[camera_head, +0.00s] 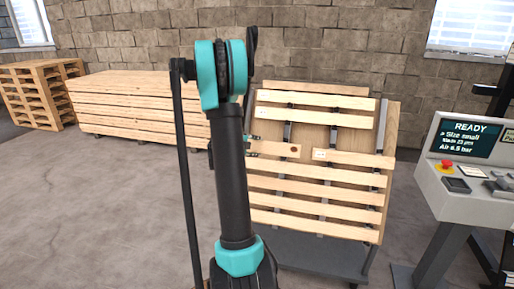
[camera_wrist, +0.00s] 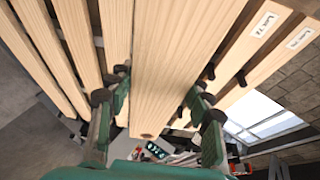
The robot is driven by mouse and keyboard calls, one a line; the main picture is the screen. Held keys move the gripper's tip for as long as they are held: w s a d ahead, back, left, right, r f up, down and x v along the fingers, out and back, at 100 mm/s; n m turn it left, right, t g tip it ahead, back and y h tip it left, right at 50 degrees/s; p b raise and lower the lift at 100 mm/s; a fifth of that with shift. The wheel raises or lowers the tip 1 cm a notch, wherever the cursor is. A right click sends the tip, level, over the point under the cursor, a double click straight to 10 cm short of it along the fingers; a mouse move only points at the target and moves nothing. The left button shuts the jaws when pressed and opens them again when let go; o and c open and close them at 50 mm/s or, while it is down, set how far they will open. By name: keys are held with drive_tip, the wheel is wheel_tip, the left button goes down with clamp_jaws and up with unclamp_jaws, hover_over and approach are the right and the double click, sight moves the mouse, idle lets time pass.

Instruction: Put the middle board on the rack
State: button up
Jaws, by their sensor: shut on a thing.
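A tilted rack (camera_head: 375,186) on a dark wheeled base stands at right centre in the head view, with several pale boards lying across it. My gripper (camera_head: 250,145) is shut on a pale board (camera_head: 275,149) with a dark knot near its right end, in the middle row. In the wrist view the same board (camera_wrist: 168,65) runs between the two fingers of my gripper (camera_wrist: 155,110). A labelled board (camera_head: 350,159) lies to its right in the same row, with a small gap between. My arm hides the held board's left part.
Two upper boards (camera_head: 315,101) and several lower ones (camera_head: 315,187) flank the held board closely. A control console (camera_head: 470,165) with a READY screen stands at right. A stack of boards (camera_head: 140,100) and pallets (camera_head: 40,92) are at left. The floor at left is clear.

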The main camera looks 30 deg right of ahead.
drive_tip(key=shift+d, duration=0.25)
drive_tip(key=shift+w+d+f, duration=0.45)
drive_tip(key=shift+w+d, duration=0.1)
drive_tip(key=shift+d, duration=0.1)
drive_tip(key=shift+w+d+f, duration=0.4)
drive_tip(key=shift+w+d, duration=0.1)
drive_tip(key=shift+d, duration=0.1)
